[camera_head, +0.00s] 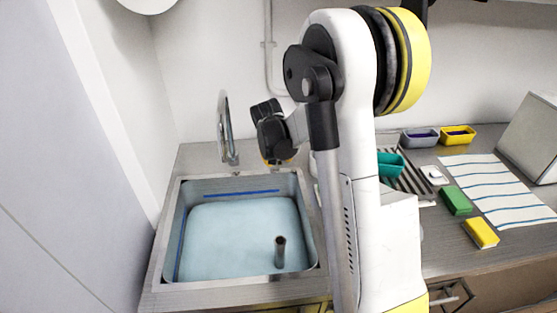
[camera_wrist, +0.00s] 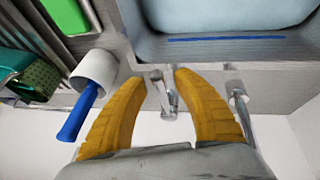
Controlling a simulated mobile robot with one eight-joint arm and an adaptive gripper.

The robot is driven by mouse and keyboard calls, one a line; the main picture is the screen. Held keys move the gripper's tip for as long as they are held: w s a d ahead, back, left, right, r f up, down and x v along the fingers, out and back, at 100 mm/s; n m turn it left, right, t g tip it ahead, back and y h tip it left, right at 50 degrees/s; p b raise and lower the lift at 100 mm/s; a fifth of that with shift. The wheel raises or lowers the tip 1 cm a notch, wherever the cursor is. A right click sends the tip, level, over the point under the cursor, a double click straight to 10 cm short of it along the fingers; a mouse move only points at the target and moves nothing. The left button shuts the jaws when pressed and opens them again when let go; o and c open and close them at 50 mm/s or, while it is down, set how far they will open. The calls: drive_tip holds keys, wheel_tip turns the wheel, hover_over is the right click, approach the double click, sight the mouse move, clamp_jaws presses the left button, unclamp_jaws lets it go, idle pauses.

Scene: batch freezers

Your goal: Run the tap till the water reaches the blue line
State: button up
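The metal sink (camera_head: 165,262) holds pale blue water (camera_head: 235,235). A blue line (camera_head: 240,192) runs along its back wall, just above the water's edge; it also shows in the wrist view (camera_wrist: 225,38). The curved tap spout (camera_head: 224,125) stands behind the sink, and I can make out no stream from it. My gripper (camera_head: 276,160) is at the back right of the sink, partly hidden by its own wrist. In the wrist view my yellow fingers (camera_wrist: 164,80) are apart, with the metal tap lever (camera_wrist: 163,95) between them. Contact with the lever cannot be told.
A dark upright pipe (camera_head: 281,250) stands in the water. A white cup (camera_wrist: 97,68) with a blue-handled tool (camera_wrist: 78,115) is close beside my fingers. Right of my arm are a green sponge (camera_head: 455,200), a yellow sponge (camera_head: 480,233) and a striped cloth (camera_head: 500,190).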

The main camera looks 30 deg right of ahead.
clamp_jaws()
drive_tip(key=shift+d, duration=0.1)
drive_tip(key=d+n+t+y+b, duration=0.1)
drive_tip(key=d+n+y, duration=0.2)
drive_tip(key=d+n, duration=0.4)
drive_tip(key=shift+s+d+n+t, duration=0.3)
drive_tip(key=shift+s+d+n, duration=0.15)
drive_tip(key=shift+d, duration=0.4)
unclamp_jaws()
